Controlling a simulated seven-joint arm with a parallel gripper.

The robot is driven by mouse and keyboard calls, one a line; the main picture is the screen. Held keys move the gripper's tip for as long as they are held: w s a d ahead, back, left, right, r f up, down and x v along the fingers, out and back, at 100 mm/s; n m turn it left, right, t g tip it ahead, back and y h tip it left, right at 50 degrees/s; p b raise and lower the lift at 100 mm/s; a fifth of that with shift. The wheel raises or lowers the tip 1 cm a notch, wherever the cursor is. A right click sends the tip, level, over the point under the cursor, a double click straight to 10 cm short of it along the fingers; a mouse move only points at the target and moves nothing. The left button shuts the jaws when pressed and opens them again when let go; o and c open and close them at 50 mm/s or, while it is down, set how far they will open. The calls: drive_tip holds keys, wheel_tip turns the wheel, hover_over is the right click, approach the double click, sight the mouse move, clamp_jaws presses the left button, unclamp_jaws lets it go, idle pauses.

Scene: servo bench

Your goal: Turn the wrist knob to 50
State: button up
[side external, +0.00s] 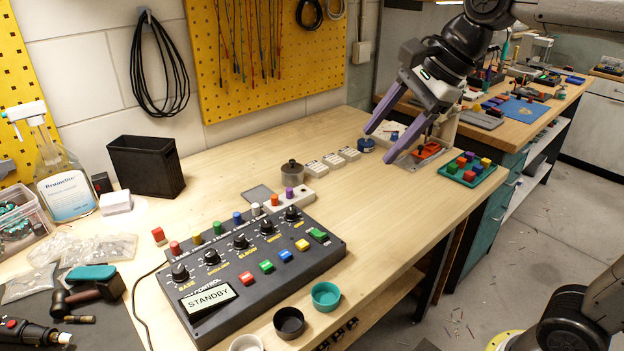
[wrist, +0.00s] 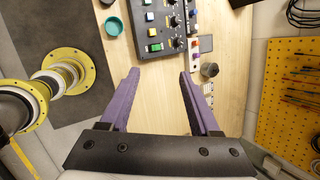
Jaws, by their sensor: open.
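The dark control panel (side external: 262,262) lies on the wooden bench, with a row of black knobs, coloured caps behind them and coloured buttons in front. Its display (side external: 208,299) reads STANDBY. The fourth knob from the left (side external: 266,227) appears to be the wrist knob, but its label is too small to read surely. The panel's end also shows at the top of the wrist view (wrist: 151,27). My gripper (side external: 381,144), with two purple fingers, is open and empty above the bench, right of and well apart from the panel. It also shows in the wrist view (wrist: 159,73).
A teal cup (side external: 326,296) and a black cup (side external: 289,322) stand before the panel. Behind it are a grey round jar (side external: 292,174) and several small white blocks (side external: 332,161). A green tray of coloured blocks (side external: 466,171) sits at right. The bench middle is clear.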

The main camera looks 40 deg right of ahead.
wheel_tip(320, 180, up, 4)
drive_tip(key=w+n+g, duration=0.1)
drive_tip(key=w+n, duration=0.2)
drive_tip(key=n, duration=0.1)
drive_tip(key=n+g+h, duration=0.3)
drive_tip(key=n+g, duration=0.1)
drive_tip(key=n, duration=0.2)
hover_over(266, 224)
wheel_tip(266, 224, down, 13)
wheel_tip(266, 224, down, 14)
drive_tip(key=shift+c, duration=0.3)
clamp_jaws()
